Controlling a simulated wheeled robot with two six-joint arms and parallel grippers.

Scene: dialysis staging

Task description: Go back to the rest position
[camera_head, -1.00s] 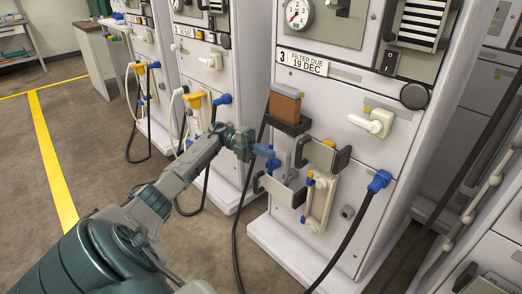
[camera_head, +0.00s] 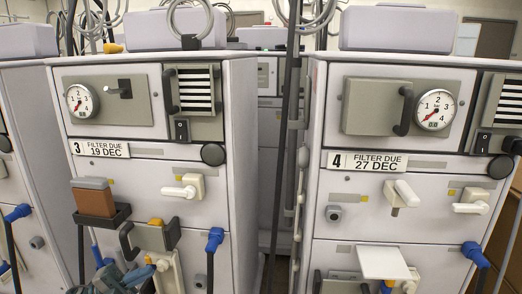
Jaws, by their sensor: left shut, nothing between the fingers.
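My left gripper (camera_head: 136,276) shows at the bottom left edge of the head view, with only its front part in the picture. It is shut and holds nothing. It is low in front of machine 3 (camera_head: 150,165), just below the grey bracket (camera_head: 150,237) on that machine's front. Whether it touches anything there I cannot tell. My right gripper is not in view.
A brown block (camera_head: 94,203) sits in a dark holder on machine 3. Machine 4 (camera_head: 385,225) stands to the right, with a narrow gap between them. Blue connectors (camera_head: 214,239) with black hoses and white handles (camera_head: 183,193) stick out from the fronts.

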